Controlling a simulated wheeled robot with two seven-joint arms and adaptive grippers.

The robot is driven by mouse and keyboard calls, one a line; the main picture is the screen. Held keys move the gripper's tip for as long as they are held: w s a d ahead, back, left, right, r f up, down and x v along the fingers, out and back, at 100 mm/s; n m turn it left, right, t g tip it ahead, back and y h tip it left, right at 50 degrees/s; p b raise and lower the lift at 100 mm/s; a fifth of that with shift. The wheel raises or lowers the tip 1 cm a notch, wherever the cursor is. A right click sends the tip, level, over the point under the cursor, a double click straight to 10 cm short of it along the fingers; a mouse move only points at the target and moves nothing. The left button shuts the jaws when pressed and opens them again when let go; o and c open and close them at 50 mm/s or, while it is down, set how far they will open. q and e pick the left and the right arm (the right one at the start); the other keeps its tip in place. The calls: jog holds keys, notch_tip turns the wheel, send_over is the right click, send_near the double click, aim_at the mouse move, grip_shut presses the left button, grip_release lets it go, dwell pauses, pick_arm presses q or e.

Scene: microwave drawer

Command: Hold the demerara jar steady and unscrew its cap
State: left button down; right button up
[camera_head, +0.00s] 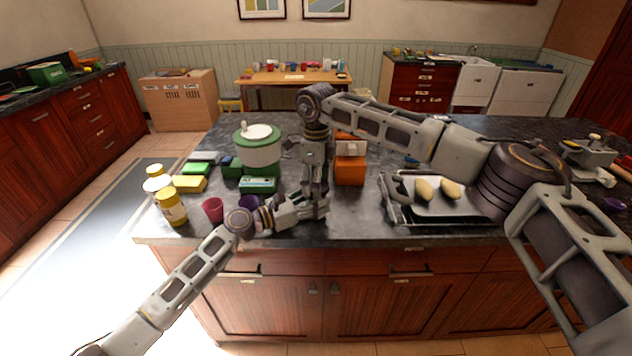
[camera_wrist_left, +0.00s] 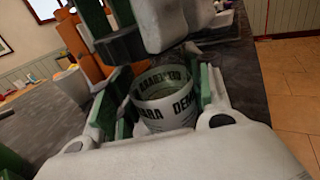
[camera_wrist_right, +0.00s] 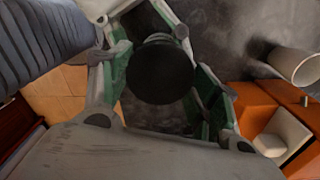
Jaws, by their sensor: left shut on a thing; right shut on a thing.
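The demerara jar (camera_wrist_left: 165,100) is white with dark lettering and shows in the left wrist view, its mouth open at the top. My left gripper (camera_head: 316,209) is shut around it; the jar is mostly hidden in the head view. My right gripper (camera_head: 315,192) points down from above, close to the left one. In the right wrist view a dark round cap (camera_wrist_right: 160,72) sits between its fingers, and the gripper is shut on it. The left wrist view shows the dark cap (camera_wrist_left: 121,46) above the jar and apart from its rim.
An orange box (camera_head: 350,170) stands just right of the grippers. A green and white canister (camera_head: 258,152), a red cup (camera_head: 212,210) and yellow-capped bottles (camera_head: 172,208) stand to the left. A metal rack (camera_head: 402,211) with two pale oval things lies to the right.

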jog(key=n, duration=0.5)
jog(key=shift+w+d, duration=0.1)
jog(key=n, duration=0.5)
jog(key=shift+n, duration=0.4)
pick_arm(q)
jog(key=shift+s+d, duration=0.1)
pick_arm(e)
jog(key=n, duration=0.5)
jog(key=shift+r, duration=0.1)
jog(key=n, duration=0.6)
dwell(0.5)
jog(key=shift+r, duration=1.2)
dwell(0.3)
jog(key=shift+r, duration=1.9)
